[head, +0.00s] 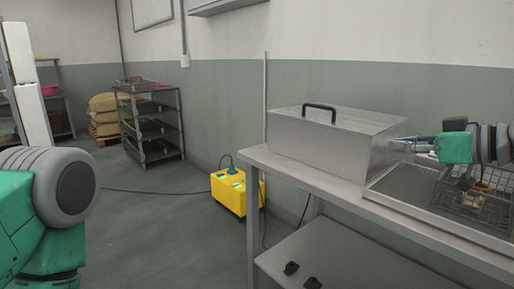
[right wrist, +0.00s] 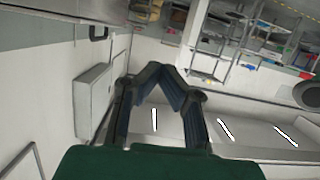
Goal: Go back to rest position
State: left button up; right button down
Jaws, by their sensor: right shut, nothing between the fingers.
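My right gripper (head: 400,146) is at the right of the head view, pointing left, shut and empty. Its tips are beside the right end of the steel tank (head: 335,143), and I cannot tell whether they touch it. The tank has a black handle (head: 319,109) on top. In the right wrist view the fingers of the right gripper (right wrist: 162,72) meet at their tips with nothing between them. A wire basket (head: 478,203) with small items sits below the right gripper. Only a green and grey part of my left arm shows at the left; its gripper is out of view.
The steel table (head: 345,190) carries the tank and a sunken tray area (head: 425,212). A yellow box (head: 236,194) with a cable stands on the floor. A shelf rack (head: 150,120) and stacked sacks (head: 103,115) stand at the back. The floor between is mostly clear.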

jog(key=s+a+f+m+g+h+p, duration=0.1)
jog(key=s+a+f+m+g, duration=0.2)
jog(key=f, duration=0.7)
jog(key=s+a+f+g+h+p, duration=0.1)
jog(key=s+a+f+h+p, duration=0.1)
jog(key=s+f, duration=0.5)
jog(key=s+a+f+m+g+h+p, duration=0.1)
jog(key=s+a+f+m+g, duration=0.15)
jog(key=f, duration=0.95)
pick_arm(q)
notch_tip(320, 180, up, 8)
jog(key=p, duration=0.4)
jog(key=shift+w+d+r, duration=0.15)
jog(key=shift+w+d, duration=0.15)
jog(key=shift+w, duration=0.05)
pick_arm(e)
jog(key=s+d+f+g+h, duration=0.1)
jog(key=s+d+f+h, duration=0.1)
jog(key=s, duration=0.5)
jog(key=s+d+f+m+g+h, duration=0.1)
jog(key=s+d+f+h, duration=0.1)
jog(key=s+f, duration=0.3)
jog(key=s+d+f+m+g+h, duration=0.1)
jog(key=s+d+f+g, duration=0.1)
jog(key=s, duration=0.9)
jog(key=shift+d+f+h, duration=0.4)
jog(key=shift+d+f, duration=0.2)
jog(key=shift+f, duration=0.35)
